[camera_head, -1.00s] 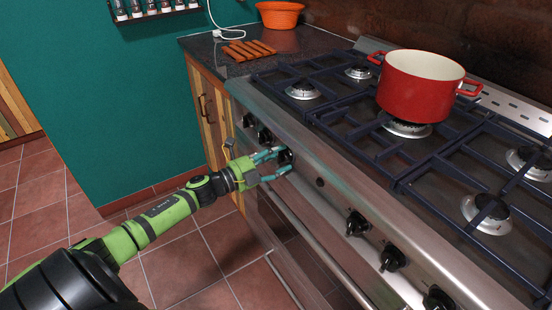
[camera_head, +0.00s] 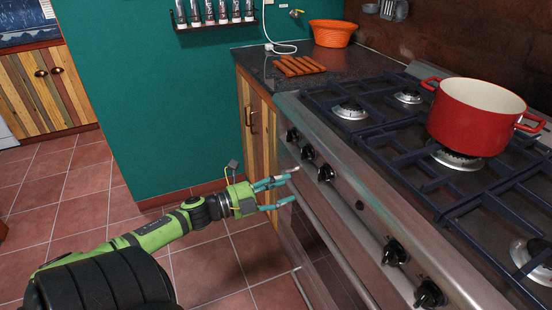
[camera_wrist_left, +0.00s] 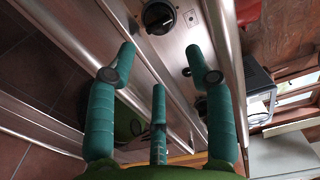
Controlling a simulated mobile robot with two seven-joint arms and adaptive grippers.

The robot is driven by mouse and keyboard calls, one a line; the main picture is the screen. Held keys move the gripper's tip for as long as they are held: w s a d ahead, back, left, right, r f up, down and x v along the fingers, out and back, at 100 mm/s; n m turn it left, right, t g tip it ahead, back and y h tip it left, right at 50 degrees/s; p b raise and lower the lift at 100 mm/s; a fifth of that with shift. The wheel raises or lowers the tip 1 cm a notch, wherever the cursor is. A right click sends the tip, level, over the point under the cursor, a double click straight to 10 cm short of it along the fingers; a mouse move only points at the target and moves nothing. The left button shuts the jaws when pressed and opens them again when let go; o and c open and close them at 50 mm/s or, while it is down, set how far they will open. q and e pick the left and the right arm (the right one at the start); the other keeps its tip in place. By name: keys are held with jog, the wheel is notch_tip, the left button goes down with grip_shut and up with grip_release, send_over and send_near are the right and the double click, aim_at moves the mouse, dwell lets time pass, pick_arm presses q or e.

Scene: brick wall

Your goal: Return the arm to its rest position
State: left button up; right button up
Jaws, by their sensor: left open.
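My left arm (camera_head: 165,230) is green and black and reaches in from the lower left in the head view. Its gripper (camera_head: 292,186) has teal fingers that are open and empty, close to the stove's front panel and a little below and left of the knobs. In the left wrist view the spread fingers (camera_wrist_left: 160,90) point at the steel front, with a black knob (camera_wrist_left: 158,17) beyond them. The fingers look apart from the knob. My right gripper is not in view.
The stove (camera_head: 365,210) has several black knobs and dark grates. A red pot (camera_head: 470,118) stands on a burner. An orange bowl (camera_head: 332,33) and brown sticks (camera_head: 298,66) sit on the dark counter (camera_head: 265,68). Tiled floor (camera_head: 70,200) lies open at left.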

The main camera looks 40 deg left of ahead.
pick_arm(q)
jog(key=shift+s+a, duration=0.25)
jog(key=shift+s, duration=0.35)
